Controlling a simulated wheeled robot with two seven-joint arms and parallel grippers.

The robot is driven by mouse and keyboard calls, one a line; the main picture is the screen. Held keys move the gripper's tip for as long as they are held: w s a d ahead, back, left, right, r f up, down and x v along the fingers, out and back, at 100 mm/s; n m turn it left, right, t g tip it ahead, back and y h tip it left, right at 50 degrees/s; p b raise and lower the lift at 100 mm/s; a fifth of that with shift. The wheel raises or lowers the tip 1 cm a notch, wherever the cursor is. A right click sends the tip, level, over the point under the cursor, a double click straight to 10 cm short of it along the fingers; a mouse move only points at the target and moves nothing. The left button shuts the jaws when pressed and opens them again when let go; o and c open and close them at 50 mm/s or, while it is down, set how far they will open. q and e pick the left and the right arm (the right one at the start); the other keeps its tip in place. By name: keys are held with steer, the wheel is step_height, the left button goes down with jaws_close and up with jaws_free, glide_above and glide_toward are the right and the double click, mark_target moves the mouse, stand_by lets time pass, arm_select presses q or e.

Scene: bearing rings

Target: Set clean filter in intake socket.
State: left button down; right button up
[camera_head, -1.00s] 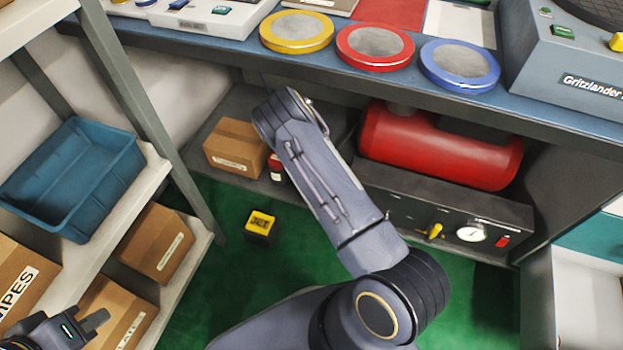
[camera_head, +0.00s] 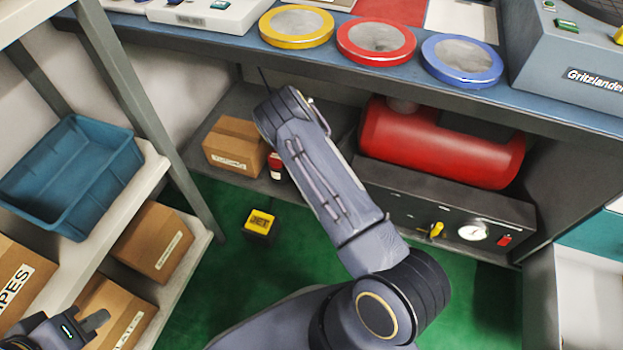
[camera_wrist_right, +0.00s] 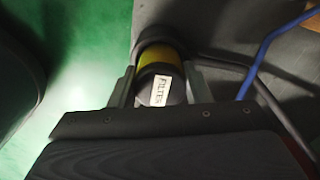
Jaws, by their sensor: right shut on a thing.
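A dark filter (camera_wrist_right: 160,92) with a white FILTER label and a yellow band shows in the right wrist view. My right gripper (camera_wrist_right: 160,66) is shut on it, with one finger on each side. The filter's far end lies against or inside a dark rounded rim; I cannot tell which, nor whether that rim is the intake socket. In the head view my right gripper is hidden beyond my arm, near the lower shelf. My left gripper (camera_head: 92,325) is at the lower left corner, by the shelf boxes; its jaw opening is unclear.
A red tank (camera_head: 440,145) and a gauge panel (camera_head: 450,218) stand under the bench. A cardboard box (camera_head: 235,146) sits on the lower shelf. A yellow JET block (camera_head: 260,223) lies on the green floor. A blue cable (camera_wrist_right: 262,55) runs near my right gripper. A blue bin (camera_head: 75,180) is left.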

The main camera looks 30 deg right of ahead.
steer(key=o, duration=0.7)
